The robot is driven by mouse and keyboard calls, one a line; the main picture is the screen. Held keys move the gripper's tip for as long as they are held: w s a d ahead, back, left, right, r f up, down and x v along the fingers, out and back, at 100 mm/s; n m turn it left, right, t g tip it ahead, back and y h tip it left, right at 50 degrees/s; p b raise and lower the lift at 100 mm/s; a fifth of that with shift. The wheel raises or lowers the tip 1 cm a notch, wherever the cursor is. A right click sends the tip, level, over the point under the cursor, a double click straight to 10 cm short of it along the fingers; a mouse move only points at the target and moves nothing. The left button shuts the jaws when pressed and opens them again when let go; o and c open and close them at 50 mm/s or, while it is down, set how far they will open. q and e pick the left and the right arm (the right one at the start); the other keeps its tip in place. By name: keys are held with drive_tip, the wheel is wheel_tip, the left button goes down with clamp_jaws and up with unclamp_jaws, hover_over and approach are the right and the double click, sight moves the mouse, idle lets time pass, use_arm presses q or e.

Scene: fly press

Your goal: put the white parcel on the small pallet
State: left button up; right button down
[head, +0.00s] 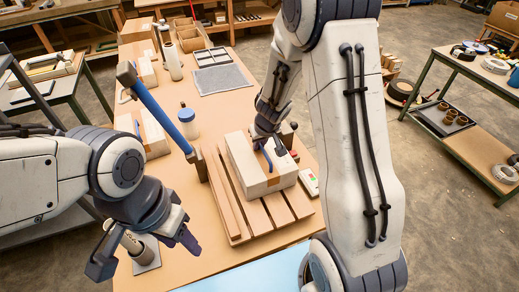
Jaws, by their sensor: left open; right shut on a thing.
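The white parcel (246,174), a pale box with a tan tape band, is on the small slatted wooden pallet (256,219), over its back part. My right gripper (276,157) reaches down from above and is shut on the parcel near its right side. The arm hides some of that side, and I cannot tell whether the parcel's whole underside touches the slats. My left gripper (146,252) is open at the lower left, away from the parcel. A short cylinder on a grey plate shows between or behind its fingers.
A blue bar (160,104) slants across the table left of the pallet, near a blue-lidded jar (188,123). A taped box (154,133) lies further left. A grey mat (224,79) and trays lie behind. A light blue sheet (250,274) covers the front.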

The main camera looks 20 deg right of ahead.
idle(0.3)
drive_tip(key=shift+f, duration=0.1)
drive_tip(key=c, duration=0.9)
unclamp_jaws()
drive_tip(key=shift+f, duration=0.1)
